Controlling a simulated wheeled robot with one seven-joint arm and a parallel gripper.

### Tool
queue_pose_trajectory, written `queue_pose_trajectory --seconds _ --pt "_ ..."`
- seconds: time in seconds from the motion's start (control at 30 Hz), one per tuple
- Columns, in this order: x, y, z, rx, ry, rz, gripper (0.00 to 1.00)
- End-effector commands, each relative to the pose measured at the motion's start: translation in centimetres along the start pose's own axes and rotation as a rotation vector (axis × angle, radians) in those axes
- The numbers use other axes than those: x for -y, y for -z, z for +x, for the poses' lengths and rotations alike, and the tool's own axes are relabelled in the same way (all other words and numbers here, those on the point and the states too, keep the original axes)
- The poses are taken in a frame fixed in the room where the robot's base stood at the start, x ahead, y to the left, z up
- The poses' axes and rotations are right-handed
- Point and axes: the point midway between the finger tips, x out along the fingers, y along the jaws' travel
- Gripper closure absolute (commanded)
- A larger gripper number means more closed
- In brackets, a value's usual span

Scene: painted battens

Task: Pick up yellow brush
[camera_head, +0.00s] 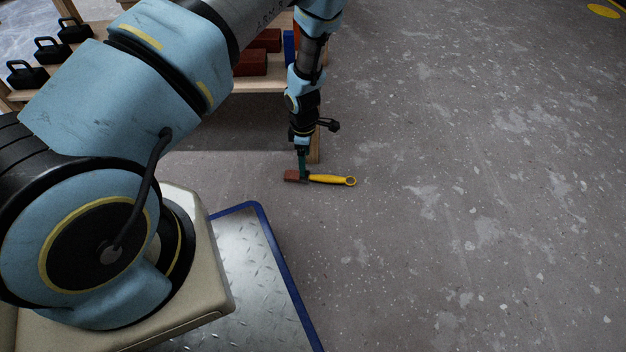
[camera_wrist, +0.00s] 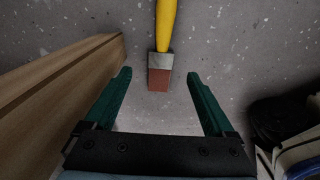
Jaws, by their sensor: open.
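The yellow brush (camera_head: 328,180) lies flat on the grey floor, with its yellow handle to the right and reddish-brown bristles to the left in the head view. In the wrist view the brush (camera_wrist: 165,30) has its handle toward the top edge, with a grey metal band and the bristle end nearest me. My gripper (camera_head: 304,176) points down at the bristle end. In the wrist view my gripper (camera_wrist: 159,75) has its green fingers wide apart, with the bristle end between or just beyond the tips. Nothing is held. Contact with the floor cannot be told.
A wooden shelf unit (camera_head: 262,87) stands behind, with red blocks (camera_head: 250,63) and black weights (camera_head: 27,75) on it. Its wooden post (camera_wrist: 60,85) runs close to the left finger in the wrist view. Floor to the right (camera_head: 480,200) is clear.

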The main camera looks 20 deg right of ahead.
Motion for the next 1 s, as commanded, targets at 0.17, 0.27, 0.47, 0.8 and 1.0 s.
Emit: queue_pose_trajectory --seconds 0.17,0.27,0.47,0.8,1.0 --pt "0.0 0.0 2.0 0.0 0.0 0.001 0.11" --pt "0.1 -0.1 2.6 0.0 0.0 0.002 0.11" --pt "0.2 -0.6 5.3 0.0 0.0 0.003 0.11" --pt "0.2 -0.6 6.8 0.0 -0.001 0.001 0.11" --pt "0.2 -0.6 6.8 0.0 -0.001 0.001 0.28"
